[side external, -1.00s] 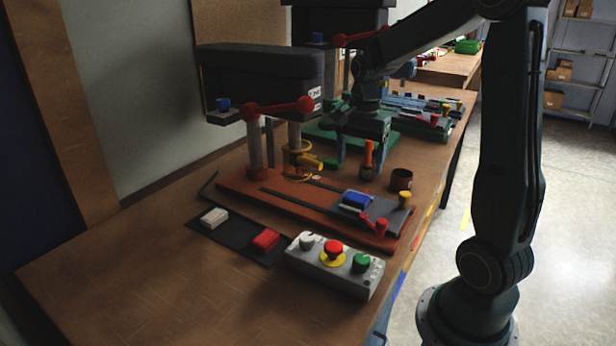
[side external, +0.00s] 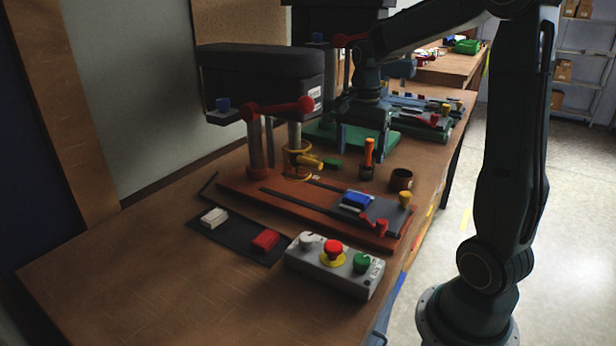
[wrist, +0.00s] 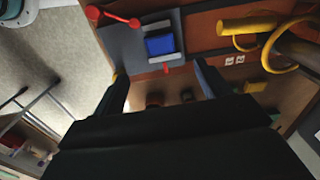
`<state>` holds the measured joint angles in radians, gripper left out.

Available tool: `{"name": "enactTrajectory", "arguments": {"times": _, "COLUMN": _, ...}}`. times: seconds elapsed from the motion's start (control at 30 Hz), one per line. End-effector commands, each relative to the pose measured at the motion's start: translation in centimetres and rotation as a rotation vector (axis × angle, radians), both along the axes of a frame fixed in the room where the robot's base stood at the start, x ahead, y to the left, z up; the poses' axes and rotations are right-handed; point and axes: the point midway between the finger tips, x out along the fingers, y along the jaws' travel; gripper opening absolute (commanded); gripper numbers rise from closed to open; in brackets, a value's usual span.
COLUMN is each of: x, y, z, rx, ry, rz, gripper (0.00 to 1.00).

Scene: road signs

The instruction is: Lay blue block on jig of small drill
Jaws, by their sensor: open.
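The blue block (side external: 357,200) lies in the grey jig (side external: 378,210) on the red base of the near drill (side external: 262,75). In the wrist view the blue block (wrist: 160,45) sits between light jaws on the grey jig plate (wrist: 122,42). My gripper (side external: 364,150) is open and empty, with its fingers pointing down. It is behind the jig, near the green base of the farther drill, clear of the block. In the wrist view my gripper (wrist: 162,85) has its two fingers wide apart.
A white block (side external: 213,217) and a red block (side external: 265,240) lie on a dark mat. A button box (side external: 335,265) stands in front of the red base. An orange-handled tool (side external: 368,155) and a brown cup (side external: 401,178) stand near my gripper. The front-left table is clear.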

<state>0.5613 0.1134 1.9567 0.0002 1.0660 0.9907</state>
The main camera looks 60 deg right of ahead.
Motion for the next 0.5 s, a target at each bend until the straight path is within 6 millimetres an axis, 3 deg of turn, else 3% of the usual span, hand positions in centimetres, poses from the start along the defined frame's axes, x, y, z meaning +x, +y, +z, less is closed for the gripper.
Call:
{"name": "enactTrajectory", "arguments": {"times": 0.17, "x": -0.3, "y": 1.9, "z": 1.1, "rx": -0.019, "ry": -0.029, "rz": 0.104, "gripper": 0.76}}
{"name": "enactTrajectory", "arguments": {"times": 0.5, "x": -3.0, "y": 8.8, "z": 4.2, "rx": -0.107, "ry": -0.142, "rz": 0.544, "gripper": 0.76}}
